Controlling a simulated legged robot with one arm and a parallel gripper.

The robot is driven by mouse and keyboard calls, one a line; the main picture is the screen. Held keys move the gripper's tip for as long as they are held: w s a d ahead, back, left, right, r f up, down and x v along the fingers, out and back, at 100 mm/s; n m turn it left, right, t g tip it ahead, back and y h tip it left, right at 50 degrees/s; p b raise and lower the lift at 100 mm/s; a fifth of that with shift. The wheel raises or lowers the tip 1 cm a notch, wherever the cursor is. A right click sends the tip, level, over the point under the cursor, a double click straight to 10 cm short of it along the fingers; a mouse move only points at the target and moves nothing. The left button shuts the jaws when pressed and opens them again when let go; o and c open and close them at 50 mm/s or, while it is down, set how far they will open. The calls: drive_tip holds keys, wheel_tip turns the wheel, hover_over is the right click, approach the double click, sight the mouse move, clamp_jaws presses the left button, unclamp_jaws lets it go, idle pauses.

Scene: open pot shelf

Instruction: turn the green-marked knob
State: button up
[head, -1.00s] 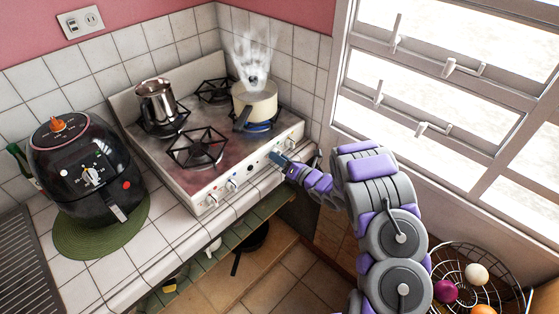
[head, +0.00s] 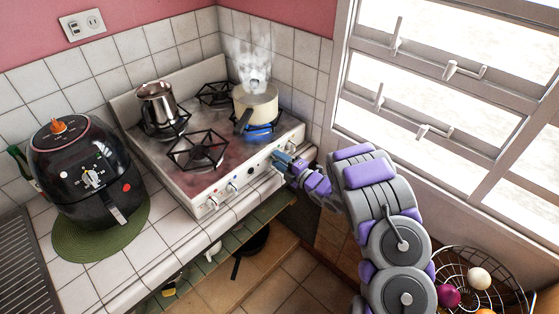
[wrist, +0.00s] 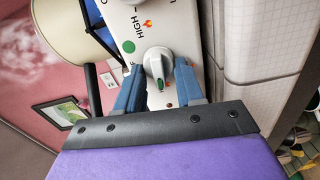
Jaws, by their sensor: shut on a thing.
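The green-marked knob (wrist: 158,65) is pale grey with a green mark on its grip, on the stove's white front panel. In the wrist view the blue fingers of my gripper (wrist: 157,80) stand one on each side of it and are shut on it. A green dot (wrist: 128,47) and a flame sign by "HIGH" show on the panel beside the knob. In the head view my gripper (head: 283,162) is at the right end of the stove (head: 215,185) front and hides the knob.
A cream pot (head: 256,103) steams over a blue flame (head: 260,130) on the front right burner, its dark handle pointing forward. A metal pot (head: 157,103) stands at the back left. An air fryer (head: 85,170) is left of the stove, and a wire basket (head: 470,262) is at lower right.

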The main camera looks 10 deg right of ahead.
drive_tip(key=m+p, duration=0.2)
drive_tip(key=m, duration=0.2)
drive_tip(key=shift+d+m, duration=0.1)
drive_tip(key=shift+m, duration=0.2)
drive_tip(key=m+p, duration=0.2)
drive_tip(key=m, duration=0.1)
drive_tip(key=shift+r+m, duration=0.1)
drive_tip(key=shift+m, duration=0.3)
drive_tip(key=m+p, duration=0.3)
drive_tip(key=m, duration=0.2)
drive_tip(key=shift+w+d, duration=0.15)
drive_tip(key=shift+w+d+r+m+p, duration=0.1)
drive_tip(key=shift+m+p, duration=0.3)
drive_tip(key=shift+m, duration=0.4)
drive_tip(key=shift+d+r+m+p, duration=0.1)
drive_tip(key=shift+m+p, duration=0.25)
drive_tip(key=shift+m, duration=0.45)
drive_tip(key=o, duration=1)
